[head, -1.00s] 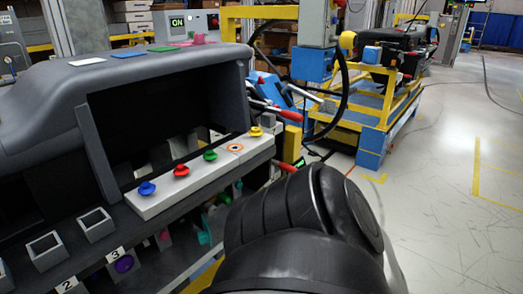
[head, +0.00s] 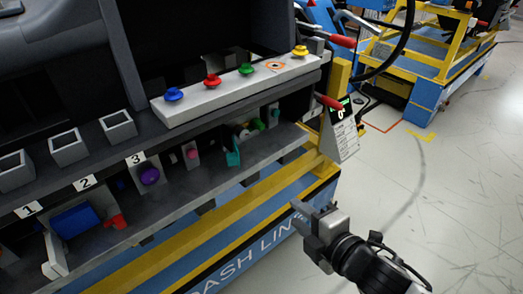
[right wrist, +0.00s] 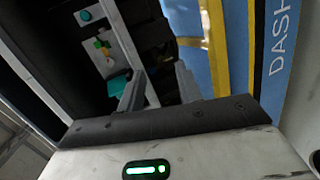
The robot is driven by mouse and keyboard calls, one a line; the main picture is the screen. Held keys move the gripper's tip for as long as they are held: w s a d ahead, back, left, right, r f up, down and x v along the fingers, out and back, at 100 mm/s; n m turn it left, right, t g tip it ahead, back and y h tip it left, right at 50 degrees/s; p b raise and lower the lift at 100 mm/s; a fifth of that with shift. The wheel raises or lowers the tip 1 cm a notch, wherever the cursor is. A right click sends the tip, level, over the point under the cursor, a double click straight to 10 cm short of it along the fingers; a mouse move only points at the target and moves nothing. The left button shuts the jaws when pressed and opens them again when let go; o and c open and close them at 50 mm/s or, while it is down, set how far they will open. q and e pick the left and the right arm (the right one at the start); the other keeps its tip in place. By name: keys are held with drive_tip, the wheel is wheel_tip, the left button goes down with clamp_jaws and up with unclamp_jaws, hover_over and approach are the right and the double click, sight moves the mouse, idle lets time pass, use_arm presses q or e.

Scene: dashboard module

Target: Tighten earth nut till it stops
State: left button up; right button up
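I cannot tell for sure which part is the earth nut. On the lower shelf, a small grey panel (head: 265,118) carries small green and other coloured parts; in the right wrist view a pale panel (right wrist: 106,52) shows yellow, red and green parts. A teal piece (head: 233,153) stands beside them and also shows in the right wrist view (right wrist: 119,84). My right gripper (head: 312,209) is in front of the lower shelf, apart from it. In the right wrist view its two fingers (right wrist: 158,88) are apart with nothing between them. My left gripper is not in view.
A white strip (head: 222,100) on the ledge bears blue, red, green and yellow knobs. Numbered bins (head: 68,149) stand left. The shelf holds a purple knob (head: 149,175), a blue block (head: 75,220) and a red piece (head: 117,222). Open floor (head: 440,200) lies right.

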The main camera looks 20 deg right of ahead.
sight(244, 136)
wheel_tip(244, 136, up, 8)
drive_tip(key=w+n+t+y+b, duration=0.3)
drive_tip(key=n+b, duration=0.1)
drive_tip(key=n, duration=1.5)
drive_tip(key=p+x, duration=0.2)
drive_tip(key=x, duration=1.3)
drive_tip(key=shift+w+d+f, duration=0.1)
drive_tip(key=shift+w, duration=0.1)
drive_tip(key=c, duration=0.7)
